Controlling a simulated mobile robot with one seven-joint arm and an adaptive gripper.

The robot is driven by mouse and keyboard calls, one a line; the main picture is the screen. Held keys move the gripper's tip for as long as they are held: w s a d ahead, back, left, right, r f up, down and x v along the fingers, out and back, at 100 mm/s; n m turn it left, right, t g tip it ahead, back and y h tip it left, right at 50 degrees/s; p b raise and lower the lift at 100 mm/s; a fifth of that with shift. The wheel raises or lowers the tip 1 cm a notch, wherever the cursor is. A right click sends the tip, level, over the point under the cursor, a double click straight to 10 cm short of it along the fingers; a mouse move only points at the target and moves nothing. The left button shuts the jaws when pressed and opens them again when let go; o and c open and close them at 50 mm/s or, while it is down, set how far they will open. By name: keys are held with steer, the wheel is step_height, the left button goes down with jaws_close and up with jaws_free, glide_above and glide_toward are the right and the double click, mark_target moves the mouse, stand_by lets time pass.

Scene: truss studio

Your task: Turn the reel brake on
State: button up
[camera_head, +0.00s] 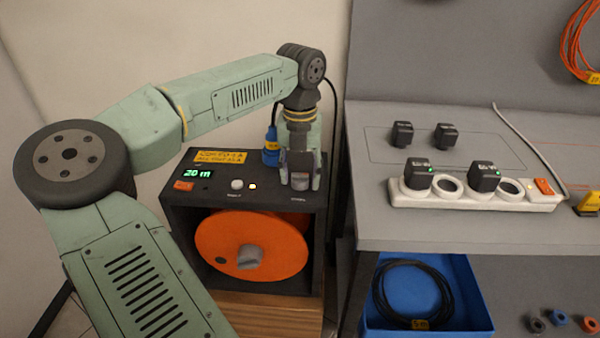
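The cable reel unit is a dark box (180,222) with an orange reel (219,242) in its open front. A grey knob (299,182) sits at the panel's right, above a small label too blurred to read. My gripper (300,178) points down over this knob, one finger on either side. I cannot tell whether the fingers touch it.
A blue plug (271,150) stands behind the panel, close to my gripper. To the right, a grey bench (390,230) holds a white power strip (450,203) with black adapters. A blue bin (466,290) with coiled black cable is below.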

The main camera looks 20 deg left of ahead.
mark_target(300, 174)
steer(key=shift+o, duration=0.2)
step_height(300, 174, up, 12)
stand_by(0.6)
